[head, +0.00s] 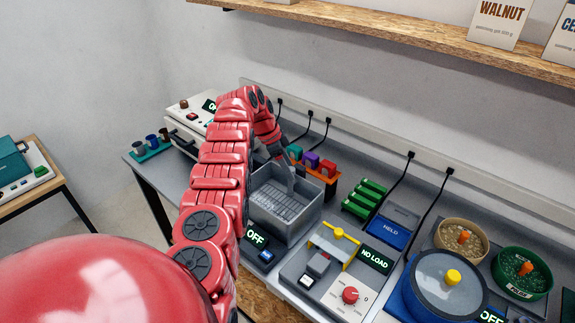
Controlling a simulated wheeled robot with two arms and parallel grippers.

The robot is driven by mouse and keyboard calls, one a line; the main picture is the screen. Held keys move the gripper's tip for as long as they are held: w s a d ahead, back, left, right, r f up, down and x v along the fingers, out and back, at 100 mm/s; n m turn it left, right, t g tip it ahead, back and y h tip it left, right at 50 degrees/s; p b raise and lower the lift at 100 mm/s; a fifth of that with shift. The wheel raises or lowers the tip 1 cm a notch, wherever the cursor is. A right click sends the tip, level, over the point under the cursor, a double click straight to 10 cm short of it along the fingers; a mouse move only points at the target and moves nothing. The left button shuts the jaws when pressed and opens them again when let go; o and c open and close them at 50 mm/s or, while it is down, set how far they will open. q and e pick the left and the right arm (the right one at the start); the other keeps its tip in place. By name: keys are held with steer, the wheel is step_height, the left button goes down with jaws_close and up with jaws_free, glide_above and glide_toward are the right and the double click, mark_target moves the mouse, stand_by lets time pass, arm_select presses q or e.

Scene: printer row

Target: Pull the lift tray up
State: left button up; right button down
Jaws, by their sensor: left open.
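The lift tray (277,203) is a grey slotted tray lying low inside an open grey tank (270,230), in the middle of the head view. A thin grey upright part (291,182) shows at the tank's back side; I cannot tell whether it is the tray's handle or part of my gripper. My left gripper (286,163) points down at the tank's back edge, over the tray's far side. It is open, and its fingertips are small and partly hidden, so contact with the tray is unclear. My right gripper is not in view.
An OFF display (256,239) stands before the tank. Behind it is an orange rack (328,178) with coloured blocks. To the right are a green rack (364,198), a NO LOAD device (350,293) and a round blue-based machine (448,285). A wooden shelf (400,34) hangs above.

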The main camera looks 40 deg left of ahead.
arm_select(q)
jaws_close()
stand_by(1.4)
